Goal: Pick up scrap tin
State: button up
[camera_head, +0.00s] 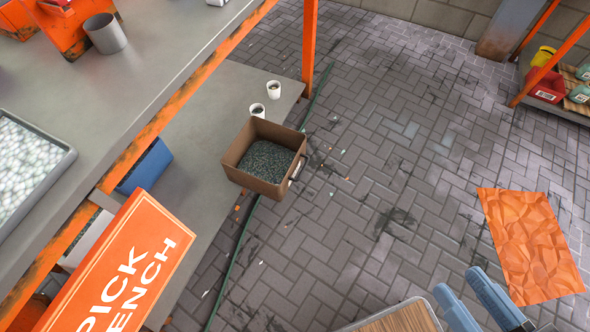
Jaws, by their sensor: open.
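A plain grey cylindrical tin (105,33) stands at the top left on the upper bench, near an orange bin. A brown square box (285,187) filled with dark granules sits lower, at the edge of the grey lower shelf. No label shows which of these is the scrap tin. My gripper (458,281) is at the bottom right, with two blue-grey fingers apart and nothing between them. It is well away from both containers.
An orange post (309,45) and an orange "PICK" sign (125,265) border the bench. A wood-topped tray (400,320) is beside my gripper. An orange faceted panel (530,245) lies right. The middle paving is open.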

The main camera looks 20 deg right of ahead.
aim_at(104, 31)
jog(key=i+l+u, duration=0.35)
jog(key=l, duration=0.2)
jog(key=i+l+u, duration=0.4)
jog(key=l, duration=0.25)
jog(key=i+l+u, duration=0.2)
jog(key=l, duration=0.15)
jog(key=l+u, duration=0.15)
jog(key=l, duration=0.2)
jog(key=i, duration=0.05)
